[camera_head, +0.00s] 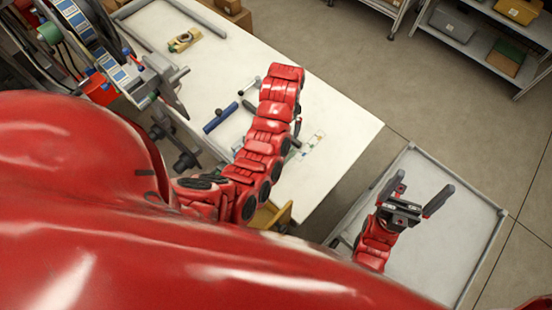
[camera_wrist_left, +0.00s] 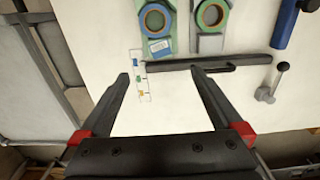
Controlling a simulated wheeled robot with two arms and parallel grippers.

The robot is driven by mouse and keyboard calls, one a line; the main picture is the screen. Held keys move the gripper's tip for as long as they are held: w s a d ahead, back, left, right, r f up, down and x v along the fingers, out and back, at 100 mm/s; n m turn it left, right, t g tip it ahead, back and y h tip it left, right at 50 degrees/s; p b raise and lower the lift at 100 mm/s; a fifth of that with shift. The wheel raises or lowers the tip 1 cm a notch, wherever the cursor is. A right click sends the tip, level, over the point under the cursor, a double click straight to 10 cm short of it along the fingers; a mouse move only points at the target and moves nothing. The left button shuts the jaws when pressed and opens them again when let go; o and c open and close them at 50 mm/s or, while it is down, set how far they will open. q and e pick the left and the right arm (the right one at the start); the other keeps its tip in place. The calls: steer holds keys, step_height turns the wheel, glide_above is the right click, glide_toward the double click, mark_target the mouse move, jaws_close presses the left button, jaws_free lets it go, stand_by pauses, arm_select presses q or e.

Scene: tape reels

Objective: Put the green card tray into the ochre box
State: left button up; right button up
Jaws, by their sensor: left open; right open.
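In the left wrist view, a green card tray (camera_wrist_left: 173,45) lies flat on the white table near the top edge, with a blue ring and a pale label on it. An ochre box (camera_head: 272,216) shows partly behind that arm at the table's near edge. My right gripper (camera_head: 423,182) is open and empty over the grey-rimmed surface.
On the table (camera_head: 345,125) are a dark bar (camera_wrist_left: 240,61), a marked strip (camera_wrist_left: 141,78), a blue cylinder (camera_head: 220,117), a small lever (camera_wrist_left: 268,92) and an ochre fixture (camera_head: 184,40). Reel machinery (camera_head: 95,45) stands at the left. Shelves (camera_head: 475,45) stand far right.

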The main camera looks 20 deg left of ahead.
arm_select(q)
step_height(320, 180, down, 10)
steer(key=b, duration=0.9)
steer(key=shift+f, duration=0.2)
steer(key=shift+w+f+p, duration=0.1)
steer(key=shift+f+p, duration=0.05)
steer(key=shift+p, duration=0.2)
step_height(320, 180, down, 4)
steer(key=shift+w+d+r+p, duration=0.1)
steer(key=shift+w+r+p, duration=0.1)
steer(key=shift+p, duration=1)
steer(key=shift+f, duration=0.6)
jaws_close()
